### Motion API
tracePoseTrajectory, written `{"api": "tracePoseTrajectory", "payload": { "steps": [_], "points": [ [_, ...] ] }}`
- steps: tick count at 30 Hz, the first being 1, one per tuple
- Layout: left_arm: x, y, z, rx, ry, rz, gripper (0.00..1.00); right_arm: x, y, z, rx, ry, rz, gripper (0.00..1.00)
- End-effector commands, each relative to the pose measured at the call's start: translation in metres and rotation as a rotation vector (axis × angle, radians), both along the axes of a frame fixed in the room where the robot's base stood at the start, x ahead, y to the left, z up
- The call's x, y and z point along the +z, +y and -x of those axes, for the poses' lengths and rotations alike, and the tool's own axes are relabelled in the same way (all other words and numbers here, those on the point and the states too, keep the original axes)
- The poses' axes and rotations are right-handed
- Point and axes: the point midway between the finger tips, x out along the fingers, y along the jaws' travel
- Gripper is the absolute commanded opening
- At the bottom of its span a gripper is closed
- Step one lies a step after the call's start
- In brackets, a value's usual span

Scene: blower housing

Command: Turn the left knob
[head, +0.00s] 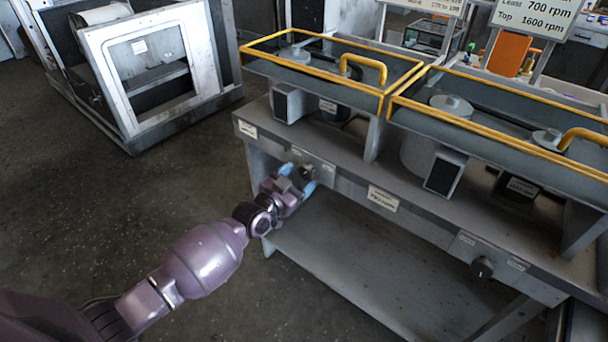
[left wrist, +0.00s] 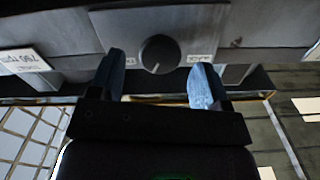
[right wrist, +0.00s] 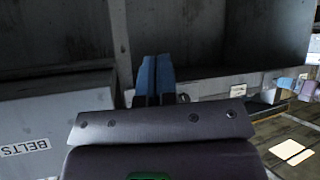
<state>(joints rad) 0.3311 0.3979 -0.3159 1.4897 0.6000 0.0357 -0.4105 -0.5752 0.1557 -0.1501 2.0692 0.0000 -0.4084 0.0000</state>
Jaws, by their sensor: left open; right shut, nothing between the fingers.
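The left knob (left wrist: 160,54) is a round black knob with a pale pointer line on a grey plate, between two small white labels. In the head view the knob (head: 306,173) is partly hidden by my left gripper (head: 297,178). In the left wrist view my left gripper (left wrist: 158,85) is open, its blue fingers apart, one on each side below the knob, with a gap between them. I cannot tell whether they touch the plate. My right gripper (right wrist: 156,82) shows in the right wrist view with its blue fingers together and nothing between them.
The grey bench (head: 350,175) carries yellow-railed housings (head: 330,70). A second black knob (head: 482,267) sits on its front at right. A lower shelf (head: 345,265) juts out below. A box marked BELTS (right wrist: 50,130) is near my right gripper. Floor at left is open.

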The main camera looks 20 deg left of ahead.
Motion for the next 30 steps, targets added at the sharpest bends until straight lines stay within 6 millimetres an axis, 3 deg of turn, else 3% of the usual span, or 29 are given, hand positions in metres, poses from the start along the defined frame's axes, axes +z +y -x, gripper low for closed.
{"api": "tracePoseTrajectory", "payload": {
  "steps": [7, 18, 27, 30],
  "points": [
    [-0.001, -0.007, -0.02, 0.0, 0.001, 0.001, 0.71, 0.0, 0.003, -0.009, 0.003, -0.011, -0.005, 0.0],
    [0.0, -0.008, -0.023, 0.0, 0.0, 0.001, 0.69, 0.001, 0.006, -0.01, -0.004, -0.016, -0.013, 0.0],
    [0.0, -0.008, -0.023, 0.0, 0.0, 0.001, 0.23, 0.0, 0.004, -0.008, -0.001, -0.013, -0.008, 0.0],
    [0.0, -0.008, -0.023, 0.0, 0.001, 0.004, 0.21, 0.0, 0.003, -0.007, 0.002, -0.012, -0.004, 0.0]
  ]
}}
